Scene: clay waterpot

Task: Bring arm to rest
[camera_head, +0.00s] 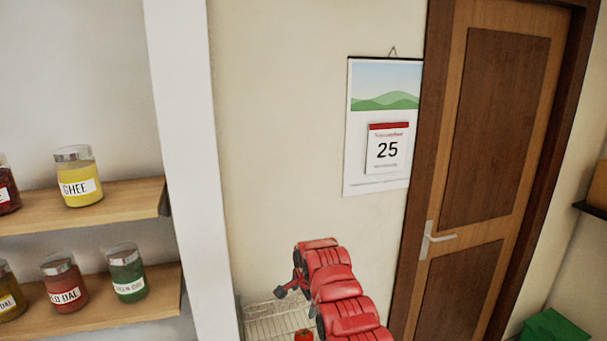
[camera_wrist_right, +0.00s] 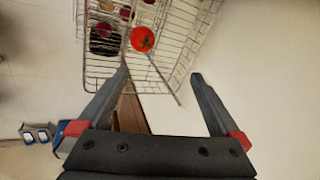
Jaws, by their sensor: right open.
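My right arm, red, rises from the bottom middle of the head view, and the dark end of my right gripper (camera_head: 281,292) shows small at its left. In the right wrist view my right gripper (camera_wrist_right: 160,75) has its two dark fingers spread wide with nothing between them. A wire basket (camera_wrist_right: 175,75) lies beyond the fingertips there. It holds a red tomato (camera_wrist_right: 142,39) and several dark and purplish items. In the head view the basket (camera_head: 262,322) and the tomato (camera_head: 303,336) show at the bottom, partly hidden by my arm. My left gripper is not in view.
Wooden shelves with labelled jars, such as the ghee jar (camera_head: 80,178), stand at the left beside a white post (camera_head: 185,150). A calendar (camera_head: 383,125) hangs on the wall. A brown door (camera_head: 490,140) is at the right, with a green box (camera_head: 553,327) low beside it.

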